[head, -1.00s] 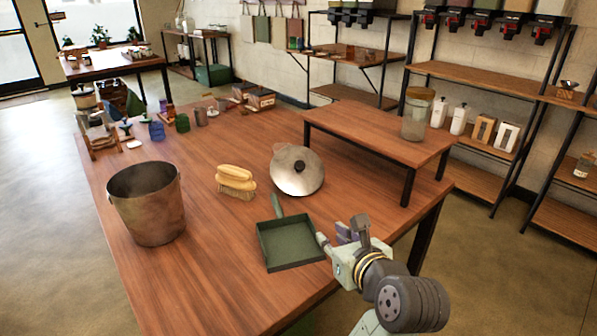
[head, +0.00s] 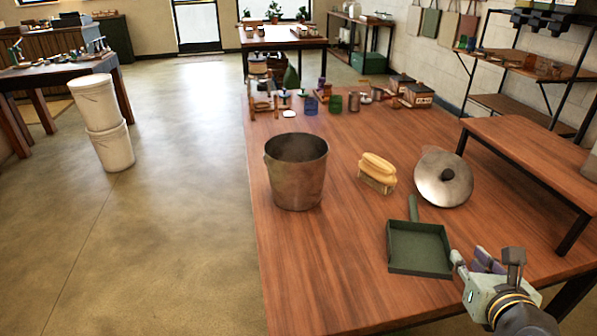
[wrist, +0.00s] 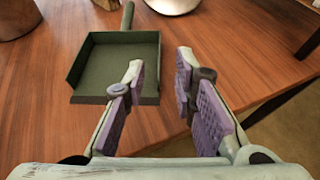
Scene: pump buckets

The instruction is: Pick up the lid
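The metal lid (head: 443,180) with a dark round knob lies tilted on the wooden table, right of the brush and in front of the low wooden riser. Only its near edge shows at the top of the wrist view (wrist: 172,4). My gripper (head: 472,262) is over the near right part of the table, nearer to me than the lid and apart from it. In the wrist view my gripper (wrist: 160,72) is open, with nothing between its purple-padded fingers. A metal bucket (head: 296,172) stands upright and open at the left edge of the table.
A green dustpan (head: 420,250) lies between my gripper and the lid's near side. A yellow brush (head: 378,172) sits between bucket and lid. The wooden riser (head: 540,155) stands at the right. Two stacked white buckets (head: 103,125) stand on the open floor at left.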

